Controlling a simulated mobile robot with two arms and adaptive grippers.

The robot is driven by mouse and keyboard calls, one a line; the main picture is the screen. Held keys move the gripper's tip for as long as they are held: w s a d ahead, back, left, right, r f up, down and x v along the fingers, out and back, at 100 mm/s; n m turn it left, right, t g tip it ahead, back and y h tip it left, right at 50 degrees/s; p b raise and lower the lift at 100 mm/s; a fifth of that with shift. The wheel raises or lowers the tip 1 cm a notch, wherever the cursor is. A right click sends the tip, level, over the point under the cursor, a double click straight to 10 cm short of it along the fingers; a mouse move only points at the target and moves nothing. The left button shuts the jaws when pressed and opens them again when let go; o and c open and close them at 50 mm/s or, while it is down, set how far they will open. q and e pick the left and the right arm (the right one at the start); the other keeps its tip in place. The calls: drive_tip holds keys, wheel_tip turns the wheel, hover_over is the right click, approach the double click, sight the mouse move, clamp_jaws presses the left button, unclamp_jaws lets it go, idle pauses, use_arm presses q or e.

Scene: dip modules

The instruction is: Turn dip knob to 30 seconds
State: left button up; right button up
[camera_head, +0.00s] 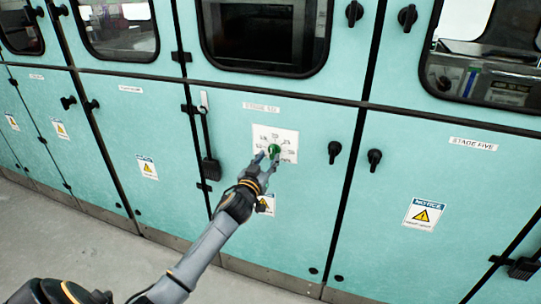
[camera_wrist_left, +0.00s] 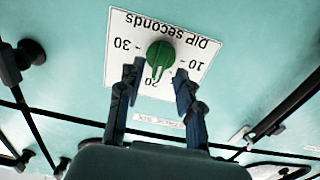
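The green dip knob (camera_head: 273,149) sits on a white dial plate (camera_head: 289,135) on the teal panel. In the left wrist view, the knob (camera_wrist_left: 159,57) is round with a pale pointer line toward the 20 mark. The plate (camera_wrist_left: 122,32) appears upside down there, with 30 on the left, 10 on the right and "DIP seconds" along the top. My left gripper (camera_head: 266,165) is at the dial. In the wrist view its fingers (camera_wrist_left: 158,76) are open, one on each side just short of the knob, with no clear contact. My right gripper is not in view.
A black latch handle (camera_head: 334,150) is right of the dial, and a black hanging handle (camera_head: 210,168) is to its left. A stage five door (camera_head: 450,180) with a notice label is further right. Windows line the upper panels. Grey floor (camera_head: 60,240) is clear at lower left.

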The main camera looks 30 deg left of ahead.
sight(272, 153)
use_arm(q)
drive_tip(key=shift+x, duration=1.45)
clamp_jaws()
